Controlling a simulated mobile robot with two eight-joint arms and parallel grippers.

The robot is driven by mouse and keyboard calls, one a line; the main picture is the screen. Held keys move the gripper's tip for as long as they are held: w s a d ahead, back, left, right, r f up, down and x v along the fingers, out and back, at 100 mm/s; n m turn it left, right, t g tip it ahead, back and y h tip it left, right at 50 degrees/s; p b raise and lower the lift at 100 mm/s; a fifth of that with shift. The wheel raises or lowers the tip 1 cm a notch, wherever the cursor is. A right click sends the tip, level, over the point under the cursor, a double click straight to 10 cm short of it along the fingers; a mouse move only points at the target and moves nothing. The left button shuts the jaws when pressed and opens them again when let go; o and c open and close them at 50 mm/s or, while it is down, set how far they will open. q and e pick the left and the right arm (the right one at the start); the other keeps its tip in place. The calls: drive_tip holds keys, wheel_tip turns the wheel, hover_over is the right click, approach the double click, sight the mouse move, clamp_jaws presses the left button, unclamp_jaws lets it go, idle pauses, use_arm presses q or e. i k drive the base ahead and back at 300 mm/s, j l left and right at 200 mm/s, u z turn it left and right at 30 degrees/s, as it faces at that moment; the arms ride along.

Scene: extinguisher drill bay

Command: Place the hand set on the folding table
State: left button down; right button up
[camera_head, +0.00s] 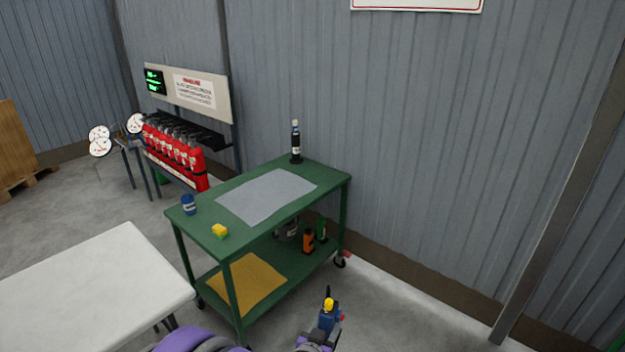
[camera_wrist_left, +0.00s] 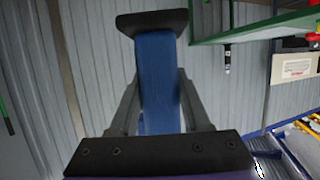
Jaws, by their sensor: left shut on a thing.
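The hand set (camera_head: 327,317) is a small blue device with a yellow part and a thin black stalk, low in the middle of the head view. My left gripper (camera_head: 322,330) is shut on it and holds it in front of the green cart. In the left wrist view the blue body (camera_wrist_left: 157,85) stands between the two grey fingers, with a black block at its far end. The folding table (camera_head: 85,285) has a white top, bare where it shows, and is at the lower left, cut by the frame edge. My right gripper is not in view.
Red extinguishers (camera_head: 175,152) stand behind. Floor right of the cart is clear.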

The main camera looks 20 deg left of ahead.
sight(73, 315)
drive_tip(key=j+u, duration=0.45)
drive_tip(key=j, duration=1.3)
drive_tip(key=j+u, duration=0.1)
drive_tip(key=j, duration=0.85)
drive_tip(key=j+u, duration=0.1)
drive_tip(key=j, duration=0.85)
drive_tip(key=i, duration=0.05)
